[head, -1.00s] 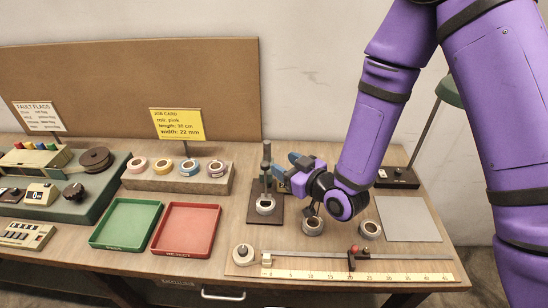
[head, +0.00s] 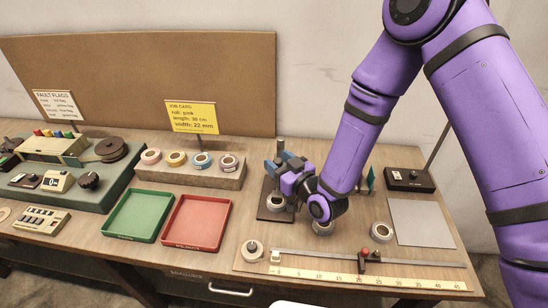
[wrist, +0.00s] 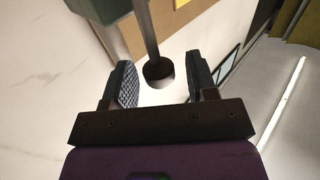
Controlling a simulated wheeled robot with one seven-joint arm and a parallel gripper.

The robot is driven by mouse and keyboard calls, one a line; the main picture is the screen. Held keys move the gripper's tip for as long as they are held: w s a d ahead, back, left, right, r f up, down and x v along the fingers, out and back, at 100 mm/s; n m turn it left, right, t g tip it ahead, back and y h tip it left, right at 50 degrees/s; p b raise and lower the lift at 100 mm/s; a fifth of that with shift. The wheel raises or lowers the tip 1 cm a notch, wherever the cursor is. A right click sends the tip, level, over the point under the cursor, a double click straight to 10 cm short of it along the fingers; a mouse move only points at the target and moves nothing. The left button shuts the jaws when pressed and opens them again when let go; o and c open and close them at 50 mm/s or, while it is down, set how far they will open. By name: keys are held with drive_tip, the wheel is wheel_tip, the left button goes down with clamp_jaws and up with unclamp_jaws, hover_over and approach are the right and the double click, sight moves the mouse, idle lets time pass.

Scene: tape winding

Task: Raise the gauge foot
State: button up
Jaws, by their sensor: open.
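The gauge is a dark upright post (head: 280,146) on a dark base plate (head: 267,213). A pale ring-shaped roll (head: 276,203) sits on that plate below my gripper. My gripper (head: 281,170) is at the post, largely covering the gauge's middle in the head view. In the wrist view my gripper (wrist: 163,75) is open, with one finger on each side. A thin rod with a dark round end, which looks like the gauge foot (wrist: 158,71), shows between the fingers, with gaps on both sides.
A grey roll (head: 322,227) stands just below my wrist and another roll (head: 381,232) to its right. A red tray (head: 197,224) and a green tray (head: 138,215) lie to the left. The ruler (head: 370,280) runs along the front. A grey mat (head: 421,223) lies right.

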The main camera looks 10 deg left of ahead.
drive_tip(key=shift+x, duration=1.15)
clamp_jaws()
drive_tip(key=shift+r, duration=1.55)
drive_tip(key=shift+w+a, duration=0.1)
unclamp_jaws()
drive_tip(key=v, duration=1.1)
